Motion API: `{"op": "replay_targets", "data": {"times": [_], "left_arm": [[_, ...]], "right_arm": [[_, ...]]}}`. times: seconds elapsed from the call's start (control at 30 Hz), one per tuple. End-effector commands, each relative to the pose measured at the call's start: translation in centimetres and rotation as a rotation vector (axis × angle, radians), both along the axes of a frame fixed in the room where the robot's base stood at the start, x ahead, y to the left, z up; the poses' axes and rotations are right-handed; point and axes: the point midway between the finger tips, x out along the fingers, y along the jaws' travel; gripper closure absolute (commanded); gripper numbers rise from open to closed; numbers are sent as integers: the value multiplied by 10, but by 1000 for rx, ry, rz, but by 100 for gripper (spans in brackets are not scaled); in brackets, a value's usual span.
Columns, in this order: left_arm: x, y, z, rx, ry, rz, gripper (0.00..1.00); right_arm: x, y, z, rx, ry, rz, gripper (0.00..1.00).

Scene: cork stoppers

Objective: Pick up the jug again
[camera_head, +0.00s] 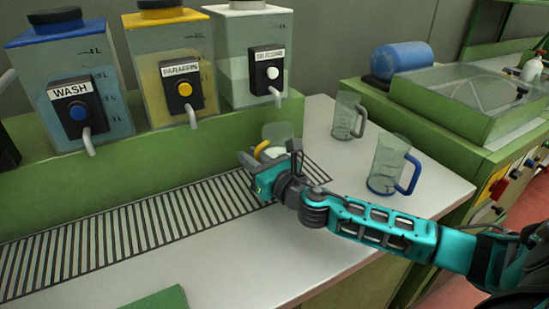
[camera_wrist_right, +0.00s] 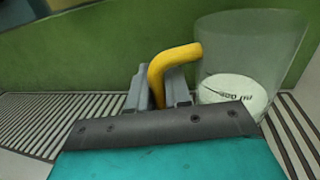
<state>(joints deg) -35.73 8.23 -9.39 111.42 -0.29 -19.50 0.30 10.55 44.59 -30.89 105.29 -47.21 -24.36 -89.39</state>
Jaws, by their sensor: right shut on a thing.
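A clear jug with a yellow handle (camera_head: 280,134) is at the right end of the slatted drip grate, partly hidden by my right gripper. In the right wrist view the jug's clear body (camera_wrist_right: 250,50) is at right, with a white oval bearing dark lettering low on it. My right gripper (camera_head: 258,158) is at the jug's handle. In the right wrist view its fingers (camera_wrist_right: 160,88) are on both sides of the yellow handle and shut on it. The jug looks upright; I cannot tell whether its base touches the grate. My left gripper is not in view.
Tanks with blue (camera_head: 75,95), yellow (camera_head: 175,75) and white (camera_head: 250,55) taps stand behind the grate (camera_head: 130,232). A grey-handled jug (camera_head: 346,116) and a blue-handled jug (camera_head: 388,165) stand on the counter at right. The front counter is mostly clear.

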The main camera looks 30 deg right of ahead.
Motion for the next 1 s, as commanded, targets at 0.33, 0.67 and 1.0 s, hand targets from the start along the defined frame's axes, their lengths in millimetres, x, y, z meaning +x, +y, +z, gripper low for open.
{"op": "replay_targets", "data": {"times": [0.33,0.67,1.0], "left_arm": [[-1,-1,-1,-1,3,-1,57],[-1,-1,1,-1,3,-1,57],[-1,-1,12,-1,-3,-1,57]], "right_arm": [[0,0,1,-2,-2,0,100],[0,0,4,-2,-3,0,100],[0,0,26,-2,-4,0,100]]}}
